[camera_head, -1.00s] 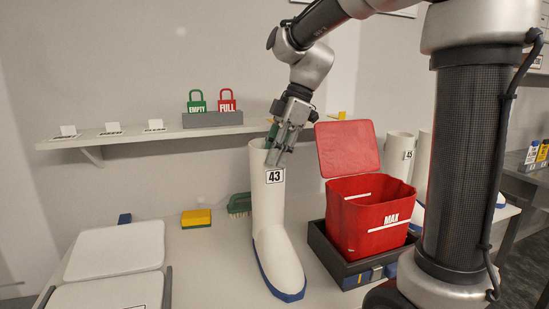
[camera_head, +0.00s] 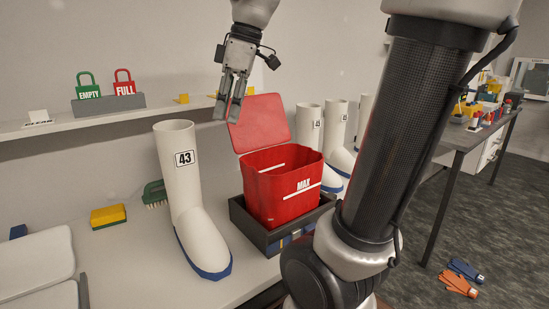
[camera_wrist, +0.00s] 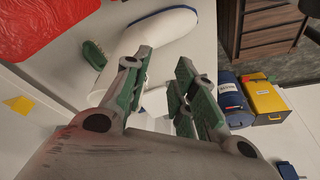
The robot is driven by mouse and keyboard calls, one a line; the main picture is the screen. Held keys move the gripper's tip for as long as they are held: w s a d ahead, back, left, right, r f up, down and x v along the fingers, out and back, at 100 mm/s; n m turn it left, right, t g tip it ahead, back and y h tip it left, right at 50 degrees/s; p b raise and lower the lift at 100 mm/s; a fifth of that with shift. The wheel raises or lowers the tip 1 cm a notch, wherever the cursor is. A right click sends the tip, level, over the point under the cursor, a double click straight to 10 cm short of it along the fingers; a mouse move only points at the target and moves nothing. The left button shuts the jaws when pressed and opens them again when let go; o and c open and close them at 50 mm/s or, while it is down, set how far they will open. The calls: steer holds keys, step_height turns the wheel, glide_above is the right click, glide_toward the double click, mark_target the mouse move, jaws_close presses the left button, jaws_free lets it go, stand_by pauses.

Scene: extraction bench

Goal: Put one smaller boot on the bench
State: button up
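A white boot (camera_head: 180,175) with a blue sole and a "43" label stands upright on the bench (camera_head: 150,270), left of the red bin. More white boots (camera_head: 307,140) stand behind the bin, partly hidden by it; their labels are small and hard to read. My gripper (camera_head: 228,114) hangs empty above the back of the bench, up and right of the 43 boot and near the red lid. Its green-padded fingers stand apart in the wrist view (camera_wrist: 160,95). A white boot (camera_wrist: 160,30) shows beyond the fingers there; I cannot tell which one.
The red "MAX" bin (camera_head: 285,205), its lid (camera_head: 258,120) raised, sits in a dark tray (camera_head: 240,217). A yellow sponge (camera_head: 108,216) and green brush (camera_head: 155,193) lie left of the boot. The shelf (camera_head: 130,116) holds green and red padlock signs. Gloves (camera_head: 458,280) lie on the floor.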

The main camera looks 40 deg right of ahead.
steer(key=s+d+f+m+t+h, duration=0.2)
steer(key=s+d+f+m, duration=0.4)
steer(key=s+f+m, duration=0.5)
steer(key=shift+s+f+t+h, duration=0.15)
steer(key=shift+s+t+h, duration=0.25)
steer(key=shift+s, duration=0.2)
steer(key=shift+d, duration=0.1)
